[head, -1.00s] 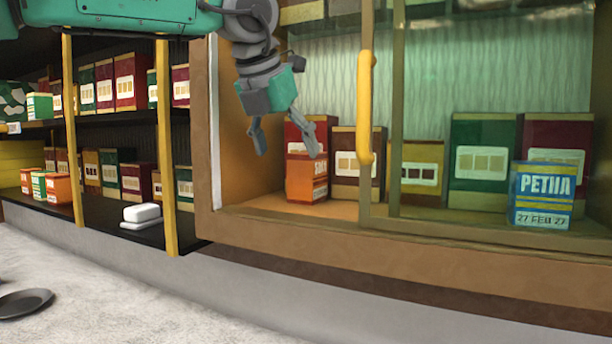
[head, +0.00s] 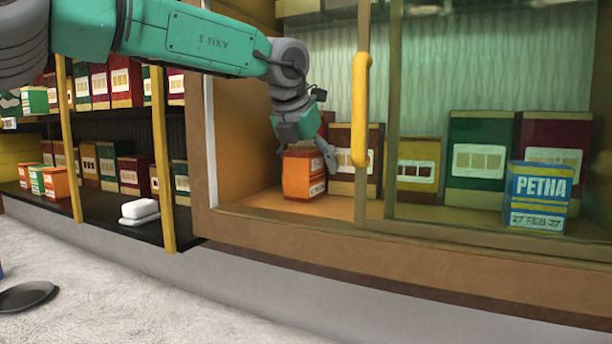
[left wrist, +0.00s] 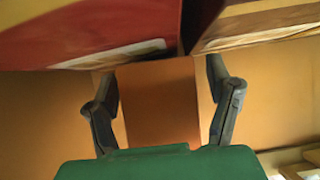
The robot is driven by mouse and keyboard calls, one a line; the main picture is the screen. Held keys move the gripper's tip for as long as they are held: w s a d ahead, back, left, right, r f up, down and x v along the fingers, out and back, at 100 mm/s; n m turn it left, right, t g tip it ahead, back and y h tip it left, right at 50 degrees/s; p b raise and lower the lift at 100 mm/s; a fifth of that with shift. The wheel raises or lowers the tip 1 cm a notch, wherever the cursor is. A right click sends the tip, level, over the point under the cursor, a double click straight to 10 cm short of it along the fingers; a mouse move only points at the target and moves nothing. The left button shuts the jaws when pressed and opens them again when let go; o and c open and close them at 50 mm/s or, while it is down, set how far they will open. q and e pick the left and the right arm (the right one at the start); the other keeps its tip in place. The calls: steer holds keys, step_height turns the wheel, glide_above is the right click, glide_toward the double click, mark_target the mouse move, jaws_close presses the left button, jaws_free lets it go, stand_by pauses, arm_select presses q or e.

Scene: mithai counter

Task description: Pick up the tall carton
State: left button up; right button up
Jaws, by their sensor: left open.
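An orange carton (head: 298,178) stands upright on the orange shelf inside the open left part of the display case. My left gripper (head: 307,158) reaches down over it with open fingers. In the left wrist view the carton's plain orange top (left wrist: 158,100) lies between the two spread fingers (left wrist: 163,72), with a gap on each side. A blue PETHA carton (head: 540,195) stands at the right behind the glass. Which carton is the tall one is not clear from its look alone. My right gripper is not in view.
Larger cartons stand close behind, including a brown one (head: 343,150) and a red one (left wrist: 90,35). A yellow vertical handle (head: 361,110) on the glass door is just right of the gripper. The wooden case side (head: 200,130) is at the left.

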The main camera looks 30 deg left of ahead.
arm_select(q)
steer(key=shift+s+d+r, duration=0.1)
steer(key=shift+s, duration=0.05)
steer(key=shift+c, duration=1.2)
steer(key=c, duration=1.3)
steer(key=shift+c, duration=0.2)
